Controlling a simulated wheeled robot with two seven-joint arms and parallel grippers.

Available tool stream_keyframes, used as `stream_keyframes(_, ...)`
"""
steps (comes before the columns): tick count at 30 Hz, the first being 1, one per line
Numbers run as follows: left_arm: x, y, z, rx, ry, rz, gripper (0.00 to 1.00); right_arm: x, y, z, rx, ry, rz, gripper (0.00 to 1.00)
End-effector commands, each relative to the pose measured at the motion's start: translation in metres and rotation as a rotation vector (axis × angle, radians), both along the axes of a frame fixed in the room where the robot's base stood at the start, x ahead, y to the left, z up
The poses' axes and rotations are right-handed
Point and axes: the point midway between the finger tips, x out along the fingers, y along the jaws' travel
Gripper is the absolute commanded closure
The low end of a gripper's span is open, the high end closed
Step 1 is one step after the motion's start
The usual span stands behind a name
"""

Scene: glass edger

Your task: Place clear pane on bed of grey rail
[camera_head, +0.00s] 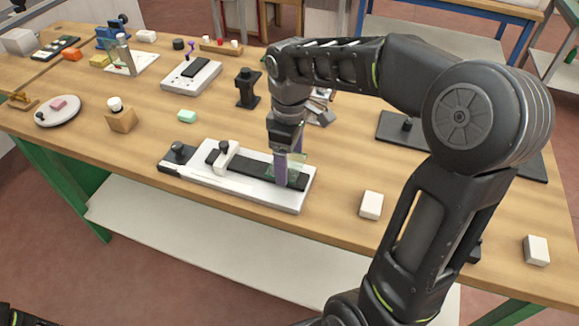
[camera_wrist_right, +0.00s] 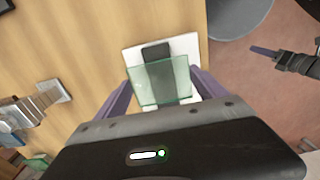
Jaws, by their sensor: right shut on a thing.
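The clear pane (camera_wrist_right: 160,82) is a thin, see-through, greenish sheet. My right gripper (camera_wrist_right: 158,92) is shut on it, with a purple finger at each side. In the head view the pane (camera_head: 298,163) is over the right part of a white fixture (camera_head: 299,204) with a long dark bed (camera_head: 250,182), which I take as the rail. I cannot tell whether the pane touches the bed. A pale clamp block (camera_head: 226,157) with a dark knob stands across the bed. My left gripper (camera_wrist_right: 268,51) shows only small in the wrist view, its opening unclear.
White blocks (camera_head: 371,205) (camera_head: 536,250) lie right of the fixture. A black stand (camera_head: 248,88), a mint block (camera_head: 187,116) and a wooden block with a white knob (camera_head: 122,120) stand behind and left. A second white fixture (camera_head: 208,77) is farther back. Bare wood lies in front of the round plate (camera_head: 58,110).

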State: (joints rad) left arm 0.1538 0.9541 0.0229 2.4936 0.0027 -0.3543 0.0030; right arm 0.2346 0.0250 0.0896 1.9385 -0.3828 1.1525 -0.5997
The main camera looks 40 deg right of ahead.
Motion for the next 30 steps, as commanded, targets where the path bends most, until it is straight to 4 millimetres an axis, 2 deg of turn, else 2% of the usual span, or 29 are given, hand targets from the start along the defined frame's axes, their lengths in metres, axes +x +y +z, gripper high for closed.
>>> stream_keyframes(7,0.000,0.000,0.003,0.001,0.001,0.001,0.50,-0.001,0.000,-0.031,0.001,0.003,-0.001,0.63)
stream_keyframes(19,0.000,0.000,0.000,0.000,0.000,0.000,0.50,-0.001,0.000,-0.037,0.000,0.001,0.000,0.63)
stream_keyframes(20,0.000,0.000,0.000,0.000,0.000,0.000,0.50,-0.001,0.000,-0.036,0.000,0.001,-0.001,0.17)
stream_keyframes(26,0.000,0.000,0.001,0.000,0.000,0.000,0.50,-0.001,0.000,-0.035,0.000,0.001,0.000,0.01)
stream_keyframes(30,0.000,0.000,0.001,0.000,0.000,0.000,0.50,-0.001,0.000,-0.035,0.000,0.001,0.000,0.00)
